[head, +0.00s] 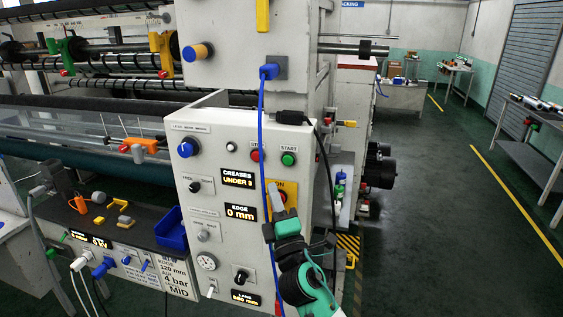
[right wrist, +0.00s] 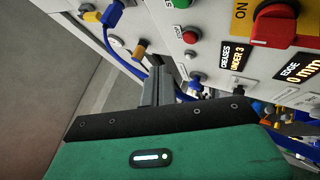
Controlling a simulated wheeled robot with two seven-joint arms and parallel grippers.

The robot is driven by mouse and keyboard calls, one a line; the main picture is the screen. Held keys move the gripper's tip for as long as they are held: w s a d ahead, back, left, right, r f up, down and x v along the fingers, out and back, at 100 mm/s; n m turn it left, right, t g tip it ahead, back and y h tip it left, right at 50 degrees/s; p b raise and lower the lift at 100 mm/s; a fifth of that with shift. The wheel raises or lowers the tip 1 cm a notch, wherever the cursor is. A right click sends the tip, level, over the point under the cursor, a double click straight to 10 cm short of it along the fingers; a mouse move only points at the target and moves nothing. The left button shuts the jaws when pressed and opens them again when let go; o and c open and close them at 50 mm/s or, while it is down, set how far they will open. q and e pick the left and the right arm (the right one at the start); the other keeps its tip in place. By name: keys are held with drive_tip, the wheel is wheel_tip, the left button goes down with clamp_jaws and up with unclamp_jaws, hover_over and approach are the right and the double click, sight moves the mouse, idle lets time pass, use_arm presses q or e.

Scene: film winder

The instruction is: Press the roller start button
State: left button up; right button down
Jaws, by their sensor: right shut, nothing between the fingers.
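The green roller start button (head: 288,159), labelled START, sits on the white control panel (head: 225,135) in the head view. At the top edge of the right wrist view the green button (right wrist: 181,3) is partly cut off. The red stop button (head: 256,155) is just left of it, partly behind a blue cable. My right gripper (head: 277,192) is shut and empty. In the head view its tips appear below the start button, over the yellow ON plate. In the right wrist view its fingers (right wrist: 162,75) point toward the panel. My left gripper is not in view.
The blue cable (head: 261,140) and a black cable (head: 325,160) hang in front of the panel, beside the buttons. A red rotary switch (right wrist: 274,25) stands out from the yellow plate. A blue tray (head: 171,232) is at the lower left. Open floor lies to the right.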

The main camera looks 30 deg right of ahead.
sight(288, 160)
drive_tip(key=shift+s+r+t, duration=0.3)
drive_tip(key=shift+s+r, duration=0.1)
drive_tip(key=shift+r, duration=0.35)
drive_tip(key=shift+w+d, duration=1.45)
drive_tip(key=shift+d, duration=0.25)
drive_tip(key=shift+w+d, duration=1.45)
drive_tip(key=shift+d, duration=0.2)
drive_tip(key=shift+d, duration=0.1)
drive_tip(key=shift+w+d+b, duration=0.2)
drive_tip(key=shift+w+b, duration=0.05)
drive_tip(key=shift+b, duration=0.05)
